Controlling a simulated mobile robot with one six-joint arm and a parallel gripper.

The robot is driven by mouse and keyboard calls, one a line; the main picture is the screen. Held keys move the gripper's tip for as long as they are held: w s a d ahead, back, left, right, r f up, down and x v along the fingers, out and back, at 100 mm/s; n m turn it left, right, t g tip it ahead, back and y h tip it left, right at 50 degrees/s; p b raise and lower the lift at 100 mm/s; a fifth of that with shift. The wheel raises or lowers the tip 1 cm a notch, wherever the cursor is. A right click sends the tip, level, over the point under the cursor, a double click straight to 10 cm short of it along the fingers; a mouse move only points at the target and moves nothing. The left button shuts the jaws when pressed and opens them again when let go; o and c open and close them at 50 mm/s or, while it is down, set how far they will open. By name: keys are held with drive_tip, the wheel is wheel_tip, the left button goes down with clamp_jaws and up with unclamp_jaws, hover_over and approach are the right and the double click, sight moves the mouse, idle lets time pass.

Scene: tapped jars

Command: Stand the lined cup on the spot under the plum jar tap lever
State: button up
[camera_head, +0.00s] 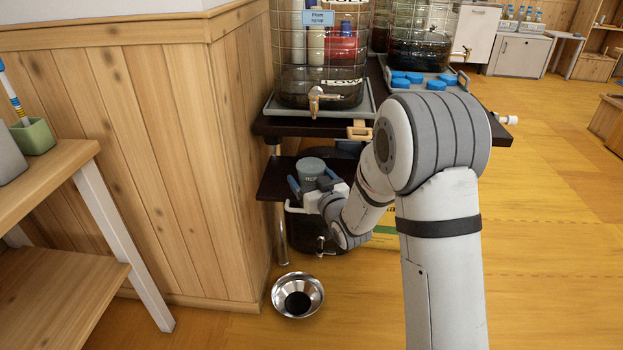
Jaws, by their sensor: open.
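The plum jar (318,55) is a large wire-caged jar with a blue label, standing on the upper shelf. Its tap (316,100) with a lever sticks out at the front, over the tray edge. A grey-green cup (312,168) stands upright at the lower shelf below the tap; I cannot make out lines on it, but it looks like the task's cup. My gripper (310,184) is at this cup, open, with a blue-padded finger showing to its left and part of the gripper in front. The cup's lower part and the spot under it are hidden.
A metal bowl (298,295) with dark contents lies on the floor below. Another caged jar (420,40) and several blue lids (410,78) stand right on the upper shelf. A wooden panelled wall (170,160) is close on the left.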

idle(0.4)
drive_tip(key=b+v, duration=0.2)
drive_tip(key=v, duration=0.6)
idle(1.3)
drive_tip(key=shift+b, duration=0.3)
